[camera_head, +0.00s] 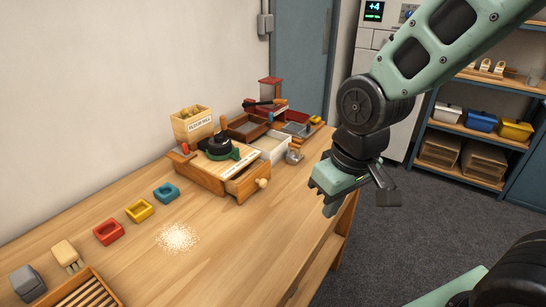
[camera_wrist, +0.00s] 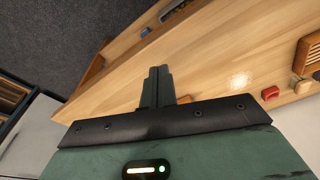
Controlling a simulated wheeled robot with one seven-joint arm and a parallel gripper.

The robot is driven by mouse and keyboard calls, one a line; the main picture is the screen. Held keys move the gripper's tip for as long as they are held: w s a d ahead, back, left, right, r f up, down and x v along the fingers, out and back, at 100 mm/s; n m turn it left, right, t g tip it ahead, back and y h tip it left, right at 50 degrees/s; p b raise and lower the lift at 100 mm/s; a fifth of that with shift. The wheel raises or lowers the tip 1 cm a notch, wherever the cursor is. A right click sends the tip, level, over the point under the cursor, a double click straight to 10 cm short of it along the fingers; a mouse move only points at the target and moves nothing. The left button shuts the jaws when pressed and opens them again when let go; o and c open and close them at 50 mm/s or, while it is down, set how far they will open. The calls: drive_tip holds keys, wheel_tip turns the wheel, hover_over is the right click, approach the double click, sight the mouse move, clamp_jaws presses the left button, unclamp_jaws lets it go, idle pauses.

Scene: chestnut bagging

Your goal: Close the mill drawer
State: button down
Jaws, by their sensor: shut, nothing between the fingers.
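The flour mill (camera_head: 208,165) is a wooden box on the table with a dark round top and a hopper labelled "FLOUR MILL" behind it. Its drawer (camera_head: 247,182) sticks out of the front right side, with a round pale knob (camera_head: 263,183) on its front. My gripper (camera_head: 328,208) is shut and empty, held to the right of the drawer near the table's right edge, apart from the knob. In the wrist view the shut fingers (camera_wrist: 157,85) point over the table; the mill and drawer cannot be made out there.
The wooden table (camera_head: 215,250) has a pale powder patch (camera_head: 178,237). Red (camera_head: 108,231), yellow (camera_head: 139,210) and teal (camera_head: 166,192) small trays line the wall side. Boxes and a metal cup (camera_head: 294,155) stand beyond the drawer. The table between drawer and gripper looks clear.

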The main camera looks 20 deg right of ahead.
drive_tip(key=w+d+r+m+t+p, duration=0.2)
drive_tip(key=w+d+r+m+p, duration=0.3)
drive_tip(key=w+d+r+p, duration=0.5)
drive_tip(key=w+a+f+m+t+y+p, duration=0.1)
drive_tip(key=w+a+f+m, duration=0.2)
drive_tip(key=f, duration=0.4)
drive_tip(key=w+a+f+m+t+y+p, duration=0.1)
drive_tip(key=w+a+f+m+y+p, duration=0.1)
drive_tip(key=f, duration=0.5)
drive_tip(key=w+a+f+m+t+y+p, duration=0.1)
drive_tip(key=w+a+f+m, duration=0.2)
drive_tip(key=f, duration=0.5)
drive_tip(key=shift+w+a+m+t+y, duration=0.15)
drive_tip(key=shift+w+a, duration=0.3)
drive_tip(key=shift+a, duration=0.15)
drive_tip(key=shift+w+a+m+t+y, duration=0.15)
drive_tip(key=shift+w+a, duration=0.25)
drive_tip(key=shift+a, duration=0.2)
drive_tip(key=shift+w+a+p, duration=0.75)
drive_tip(key=shift+w+p, duration=0.25)
drive_tip(key=shift+w, duration=0.05)
drive_tip(key=shift+w+a+f+p, duration=0.3)
drive_tip(key=shift+w+a, duration=0.2)
drive_tip(key=shift+w, duration=0.25)
